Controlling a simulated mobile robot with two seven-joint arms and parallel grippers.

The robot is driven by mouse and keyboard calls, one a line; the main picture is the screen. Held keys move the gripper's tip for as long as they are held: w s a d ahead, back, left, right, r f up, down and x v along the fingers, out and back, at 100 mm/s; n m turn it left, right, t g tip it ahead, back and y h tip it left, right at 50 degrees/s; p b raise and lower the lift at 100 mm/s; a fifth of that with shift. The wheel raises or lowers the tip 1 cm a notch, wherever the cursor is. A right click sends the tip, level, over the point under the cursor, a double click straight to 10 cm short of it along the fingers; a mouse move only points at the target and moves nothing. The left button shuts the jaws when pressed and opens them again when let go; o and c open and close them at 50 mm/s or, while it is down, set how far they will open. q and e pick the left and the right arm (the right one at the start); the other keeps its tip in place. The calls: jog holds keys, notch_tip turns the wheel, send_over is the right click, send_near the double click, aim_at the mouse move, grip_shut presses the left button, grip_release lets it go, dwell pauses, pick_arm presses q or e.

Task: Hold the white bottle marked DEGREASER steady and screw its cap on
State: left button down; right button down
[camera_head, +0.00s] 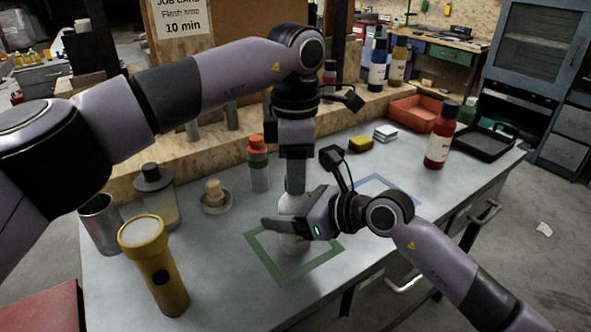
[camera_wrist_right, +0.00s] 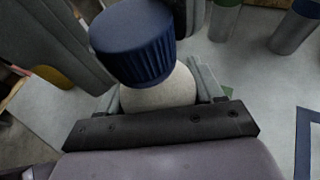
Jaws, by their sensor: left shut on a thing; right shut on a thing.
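The white bottle (camera_head: 292,243) stands upright inside the green square outline on the bench; its label is hidden. My right gripper (camera_head: 290,225) is shut around the bottle's body from the right side. The ribbed dark blue cap (camera_wrist_right: 133,45) sits over the bottle's top in the right wrist view, above the pale rounded shoulder (camera_wrist_right: 160,92). My left gripper (camera_head: 295,183) points down from above and is shut on the cap (camera_head: 295,186). Its fingers flank the cap in the right wrist view. The thread is hidden, so I cannot tell how far down the cap sits.
A red-capped bottle (camera_head: 259,168) stands just behind.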

pick_arm(q)
jog(key=c, duration=0.8)
grip_release()
jog(key=shift+o, duration=0.2)
jog(key=shift+r, duration=0.1)
jog(key=shift+r, duration=2.2)
jog(key=shift+c, duration=0.3)
notch_tip(320, 180, up, 3)
jog(key=n, duration=0.6)
jog(key=shift+r, duration=0.2)
